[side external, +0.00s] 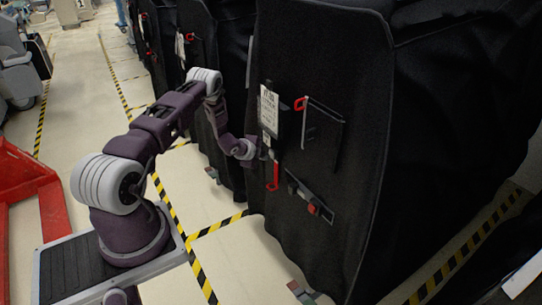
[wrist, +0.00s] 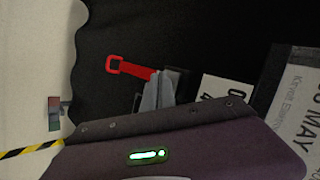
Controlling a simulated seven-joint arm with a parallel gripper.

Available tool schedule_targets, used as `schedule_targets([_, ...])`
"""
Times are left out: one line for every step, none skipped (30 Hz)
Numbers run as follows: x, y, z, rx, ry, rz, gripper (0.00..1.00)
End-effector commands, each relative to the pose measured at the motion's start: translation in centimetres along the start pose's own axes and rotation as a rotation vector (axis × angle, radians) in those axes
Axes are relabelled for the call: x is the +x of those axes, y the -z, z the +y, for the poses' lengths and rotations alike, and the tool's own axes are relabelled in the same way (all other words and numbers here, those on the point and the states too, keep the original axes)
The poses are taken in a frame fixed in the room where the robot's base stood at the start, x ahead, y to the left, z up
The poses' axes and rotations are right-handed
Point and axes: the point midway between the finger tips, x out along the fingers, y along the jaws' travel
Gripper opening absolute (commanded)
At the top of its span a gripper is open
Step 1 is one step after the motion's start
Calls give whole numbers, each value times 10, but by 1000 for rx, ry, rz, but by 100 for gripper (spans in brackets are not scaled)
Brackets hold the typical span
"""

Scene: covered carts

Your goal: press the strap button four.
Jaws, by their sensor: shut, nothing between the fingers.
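A black fabric cart cover (side external: 320,60) faces my arm. A red strap with a loop end (side external: 273,177) hangs on it, just below my gripper (side external: 265,153). In the wrist view the red strap (wrist: 130,68) runs from its loop to the grey fingertips of my gripper (wrist: 158,90). The fingers are shut with nothing between them, at the strap's inner end. A white tag with a partly visible "0" and "4" (wrist: 222,95) sits beside the fingers. A button is not distinguishable; the fingers hide that spot, and I cannot tell whether they touch it.
A label in a clear holder (side external: 269,110) is above my gripper, and shows in the wrist view (wrist: 297,100). Another red strap (side external: 300,104), a black pocket (side external: 322,130) and a lower strap with a red end (side external: 312,209) are to the right.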

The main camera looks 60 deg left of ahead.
Motion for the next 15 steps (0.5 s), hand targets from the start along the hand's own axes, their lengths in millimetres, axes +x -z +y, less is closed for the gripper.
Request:
schedule_targets([0,1,0,0,0,1,0])
schedule_targets([1,1,0,0,0,1,0])
schedule_targets([1,1,0,0,0,1,0])
schedule_targets([1,1,-1,0,0,1,0])
schedule_targets([2,1,-1,0,0,1,0])
schedule_targets([2,2,-1,0,0,1,0])
schedule_targets([2,2,-1,0,-1,1,0])
schedule_targets([2,2,-2,0,-1,1,0])
schedule_targets([3,2,-2,0,-1,0,0])
schedule_targets([3,2,-2,0,-1,0,0])
schedule_targets([3,3,-2,0,0,0,0])
schedule_targets([4,3,-2,0,0,0,0])
schedule_targets([4,3,-3,0,0,1,0])
schedule_targets([4,3,-3,0,0,1,0])
schedule_targets([5,4,-3,0,0,1,0])
